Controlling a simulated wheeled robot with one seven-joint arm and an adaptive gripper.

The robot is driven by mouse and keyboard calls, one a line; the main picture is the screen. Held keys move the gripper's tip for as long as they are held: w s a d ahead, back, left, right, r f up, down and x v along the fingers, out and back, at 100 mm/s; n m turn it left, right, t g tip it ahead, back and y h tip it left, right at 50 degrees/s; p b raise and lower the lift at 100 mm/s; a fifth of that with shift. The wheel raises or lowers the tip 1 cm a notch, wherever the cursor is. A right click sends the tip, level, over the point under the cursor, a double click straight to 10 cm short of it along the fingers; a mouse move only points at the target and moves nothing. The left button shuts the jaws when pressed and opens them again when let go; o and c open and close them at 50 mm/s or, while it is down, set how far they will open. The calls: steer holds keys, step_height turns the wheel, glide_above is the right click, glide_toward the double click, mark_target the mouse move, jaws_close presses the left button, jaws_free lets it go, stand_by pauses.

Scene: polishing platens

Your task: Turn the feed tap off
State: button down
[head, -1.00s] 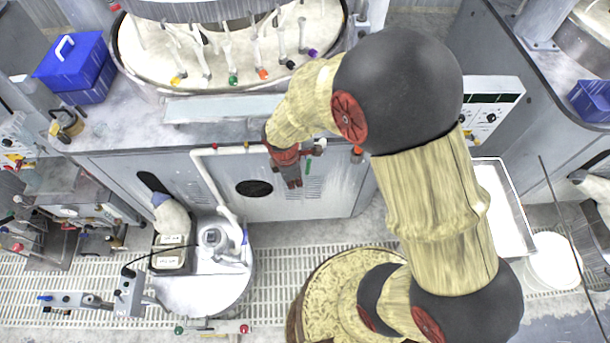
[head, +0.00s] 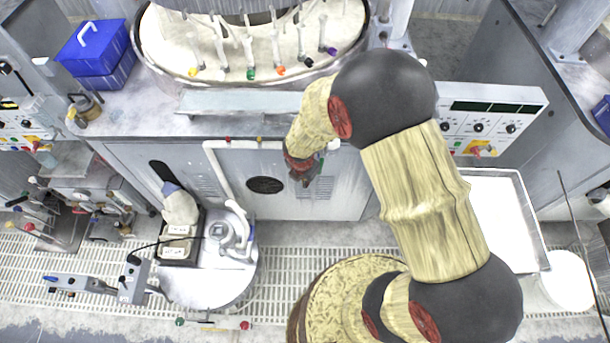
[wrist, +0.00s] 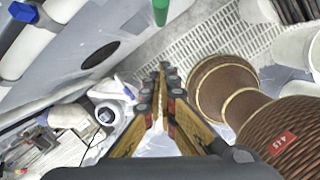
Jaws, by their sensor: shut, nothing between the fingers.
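A white pipe (head: 217,170) runs up the grey cabinet front and along under its top edge, with a small red piece (head: 228,139) and yellow piece (head: 259,139) on it. I cannot tell which fitting is the feed tap. My gripper (head: 304,181) is in front of the cabinet, right of the dark oval opening; my wrist hides part of the pipe. In the wrist view my gripper (wrist: 162,75) is shut and empty. A green piece (wrist: 160,11) shows ahead of the fingertips, apart from them, and a blue piece (wrist: 25,12) at upper left.
The round platen (head: 215,50) with several colour-tipped nozzles stands above the cabinet. A white pump fitting (head: 232,232) sits on a round drum at left. A white tray (head: 497,215) and white bucket (head: 567,280) stand at right. Grating floor lies below the cabinet.

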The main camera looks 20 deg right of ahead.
steer(key=shift+w+d+f, duration=0.45)
steer(key=shift+w+d, duration=0.3)
steer(key=shift+d, duration=0.1)
steer(key=shift+w+d+f, duration=0.45)
steer(key=shift+w+d, duration=0.25)
steer(key=shift+d, duration=0.15)
steer(key=shift+d, duration=0.1)
